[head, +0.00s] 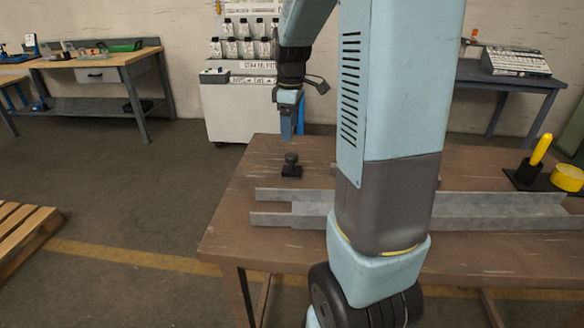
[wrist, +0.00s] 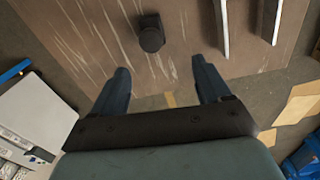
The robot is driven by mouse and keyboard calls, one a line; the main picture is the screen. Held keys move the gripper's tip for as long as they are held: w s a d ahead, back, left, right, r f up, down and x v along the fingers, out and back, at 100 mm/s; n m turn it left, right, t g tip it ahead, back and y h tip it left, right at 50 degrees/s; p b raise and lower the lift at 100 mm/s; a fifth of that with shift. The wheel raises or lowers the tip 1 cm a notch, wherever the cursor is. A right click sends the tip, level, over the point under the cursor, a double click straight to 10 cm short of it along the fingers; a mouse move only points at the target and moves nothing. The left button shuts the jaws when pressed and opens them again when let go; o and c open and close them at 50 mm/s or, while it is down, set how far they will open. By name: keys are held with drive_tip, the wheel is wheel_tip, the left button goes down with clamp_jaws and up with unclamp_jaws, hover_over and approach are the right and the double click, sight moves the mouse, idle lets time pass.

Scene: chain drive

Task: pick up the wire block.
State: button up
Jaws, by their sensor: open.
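A small black block with a round knob on top, which I take to be the wire block (head: 291,168), stands upright on the brown table (head: 230,222) near its back left corner. It also shows in the wrist view (wrist: 151,36), at the top centre, beyond my fingertips. My gripper (head: 291,128) points down above the block and is apart from it. In the wrist view my gripper (wrist: 160,68) is open, with bare table and floor between its two blue fingers. Nothing is held.
Grey metal rails (head: 290,219) lie along the table in front of the block, partly hidden by my arm. A yellow-handled tool (head: 541,149) and a yellow ring (head: 567,177) are at the far right. The table around the block is clear. A white cabinet (head: 235,108) stands behind.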

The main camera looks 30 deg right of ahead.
sight(292, 166)
drive_tip(key=shift+w+d+f+n, duration=0.4)
drive_tip(key=shift+w+d+f, duration=0.2)
drive_tip(key=shift+f, duration=0.2)
drive_tip(key=shift+w+f, duration=0.1)
drive_tip(key=shift+f, duration=0.2)
wheel_tip(292, 166, down, 14)
drive_tip(key=shift+r, duration=0.25)
drive_tip(key=c, duration=1.3)
drive_tip(key=shift+r, duration=0.1)
